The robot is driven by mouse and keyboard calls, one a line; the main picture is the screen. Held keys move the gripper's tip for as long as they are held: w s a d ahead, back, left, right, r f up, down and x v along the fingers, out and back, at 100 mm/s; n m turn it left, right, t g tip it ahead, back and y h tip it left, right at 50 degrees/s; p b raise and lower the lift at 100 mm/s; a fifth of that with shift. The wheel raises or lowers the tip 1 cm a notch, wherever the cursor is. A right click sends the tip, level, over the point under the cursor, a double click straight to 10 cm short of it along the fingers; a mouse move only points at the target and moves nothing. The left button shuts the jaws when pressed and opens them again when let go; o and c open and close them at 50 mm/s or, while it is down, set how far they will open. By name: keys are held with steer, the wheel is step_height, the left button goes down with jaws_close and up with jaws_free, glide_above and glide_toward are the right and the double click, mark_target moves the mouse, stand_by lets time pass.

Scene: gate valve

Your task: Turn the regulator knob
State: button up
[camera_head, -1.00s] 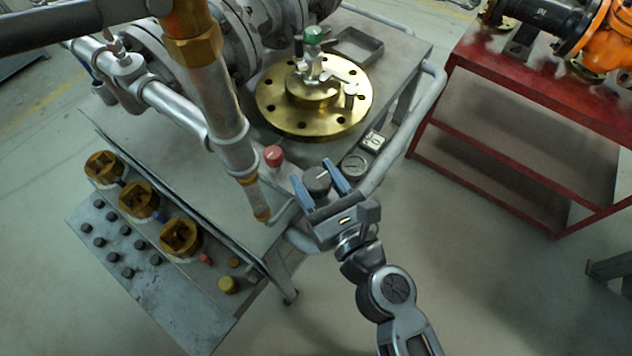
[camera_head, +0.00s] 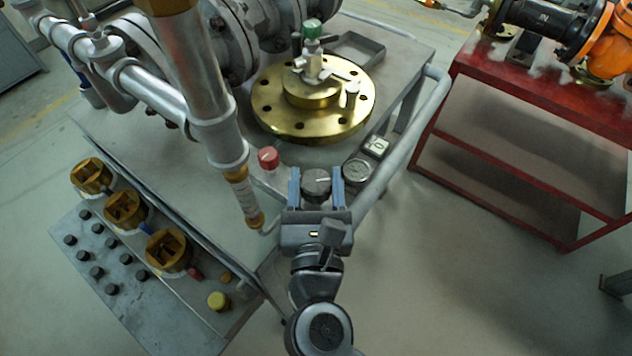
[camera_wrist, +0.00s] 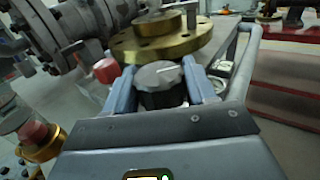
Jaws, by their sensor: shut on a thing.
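The regulator knob (camera_head: 316,184) is dark grey and round with a white pointer line, at the front edge of the grey cart. In the wrist view the knob (camera_wrist: 160,84) sits between the two blue fingers, its line pointing right and slightly up. My gripper (camera_head: 316,185) reaches it from the front and is shut on it, one finger on each side. It also shows in the wrist view (camera_wrist: 161,92). The lower part of the knob is hidden behind the gripper body.
A red knob (camera_head: 268,159) stands just left, a round gauge (camera_head: 357,171) and a small display (camera_head: 376,146) just right. A brass flange (camera_head: 313,100) lies behind. A thick pipe (camera_head: 205,90) rises at the left. The cart's handrail (camera_head: 405,140) runs along the right.

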mark_target(316, 200)
steer(key=o, duration=0.9)
steer(key=shift+o, duration=0.2)
steer(key=s+b, duration=0.1)
steer(key=s, duration=0.5)
steer(key=shift+s+a+f+b, duration=0.15)
steer(key=shift+s+b, duration=0.1)
steer(key=shift+b, duration=0.1)
steer(key=shift+s, duration=0.65)
